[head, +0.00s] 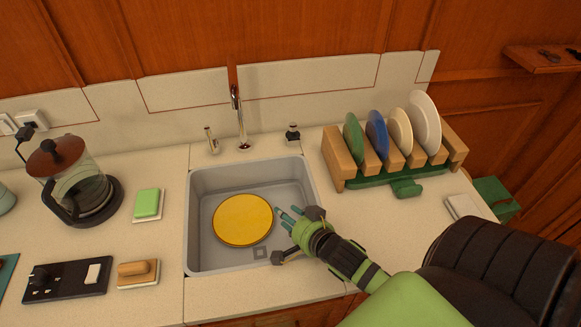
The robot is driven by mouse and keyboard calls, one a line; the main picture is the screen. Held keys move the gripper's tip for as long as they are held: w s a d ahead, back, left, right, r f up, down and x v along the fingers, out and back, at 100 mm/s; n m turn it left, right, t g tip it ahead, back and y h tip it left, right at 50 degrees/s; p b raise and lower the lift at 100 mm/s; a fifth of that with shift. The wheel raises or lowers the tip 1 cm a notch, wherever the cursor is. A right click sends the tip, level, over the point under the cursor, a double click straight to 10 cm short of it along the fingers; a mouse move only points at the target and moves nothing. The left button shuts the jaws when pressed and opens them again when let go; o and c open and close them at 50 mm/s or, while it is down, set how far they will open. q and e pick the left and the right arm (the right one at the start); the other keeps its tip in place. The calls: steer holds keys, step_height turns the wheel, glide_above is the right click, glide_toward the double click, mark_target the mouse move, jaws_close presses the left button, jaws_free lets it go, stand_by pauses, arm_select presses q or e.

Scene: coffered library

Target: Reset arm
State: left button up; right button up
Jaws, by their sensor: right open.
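My right gripper (281,234) is at the right side of the sink, over its right edge, with its fingers apart and nothing between them. My right arm comes in from the lower right. A yellow plate (242,220) lies in the grey sink (200,253), just left of the fingertips. I cannot tell whether the fingertips touch the plate. My left gripper is not in the picture.
A wooden dish rack (335,165) with several plates stands at the back right. A faucet (241,125) rises behind the sink. Counter right of the sink is mostly clear.

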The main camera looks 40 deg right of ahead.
steer(key=shift+s+r, duration=0.15)
steer(key=shift+s, duration=0.15)
stand_by(0.4)
